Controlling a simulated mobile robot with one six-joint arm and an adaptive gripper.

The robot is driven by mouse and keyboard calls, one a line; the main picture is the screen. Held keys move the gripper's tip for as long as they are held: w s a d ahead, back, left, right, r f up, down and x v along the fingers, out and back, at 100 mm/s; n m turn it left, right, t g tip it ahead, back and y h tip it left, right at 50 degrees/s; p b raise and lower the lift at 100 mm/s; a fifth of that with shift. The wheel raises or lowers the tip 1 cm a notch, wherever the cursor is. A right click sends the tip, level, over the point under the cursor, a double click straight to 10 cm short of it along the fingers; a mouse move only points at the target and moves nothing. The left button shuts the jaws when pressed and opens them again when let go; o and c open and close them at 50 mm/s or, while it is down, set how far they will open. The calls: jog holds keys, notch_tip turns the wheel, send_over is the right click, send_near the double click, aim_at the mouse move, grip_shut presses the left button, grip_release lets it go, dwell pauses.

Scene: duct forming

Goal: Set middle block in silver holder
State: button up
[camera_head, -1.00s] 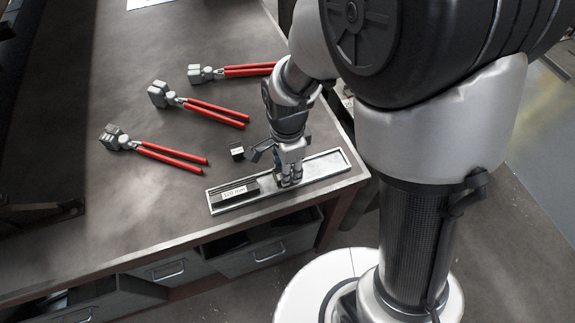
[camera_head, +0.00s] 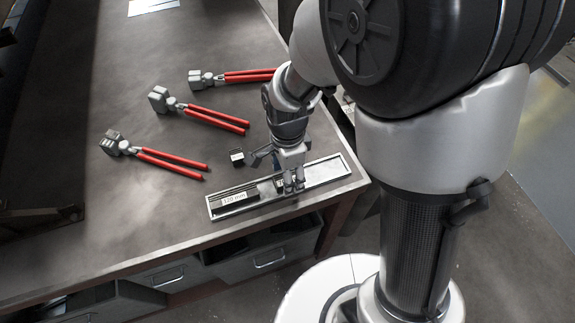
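The silver holder (camera_head: 328,173) is a long shallow tray near the table's front right edge. A dark block labelled "120 mm" (camera_head: 232,199) lies in its left end. Right of it, around the holder's middle, a greyish block (camera_head: 266,188) shows, partly hidden by my gripper. A small black block with a white label (camera_head: 237,157) is on the table behind the holder. My gripper (camera_head: 293,187) points down over the holder's middle, at the greyish block's right end. I cannot tell whether its fingers are open or closed on that block. The holder's right end looks empty.
Several red-handled tools (camera_head: 205,113) lie on the table behind and left of the holder. A paper sheet (camera_head: 152,6) is at the far end. The table's front edge runs close to the holder, with grey drawers (camera_head: 262,262) below. The table's left front is clear.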

notch_tip(320, 180, up, 11)
jog(key=s+d+r+n+t, duration=0.4)
jog(key=s+d+r+n, duration=0.5)
jog(key=s+d+n, duration=0.2)
jog(key=s+n, duration=0.2)
jog(key=n, duration=0.1)
jog(key=shift+s+r+n+t, duration=0.3)
jog(key=shift+n, duration=0.1)
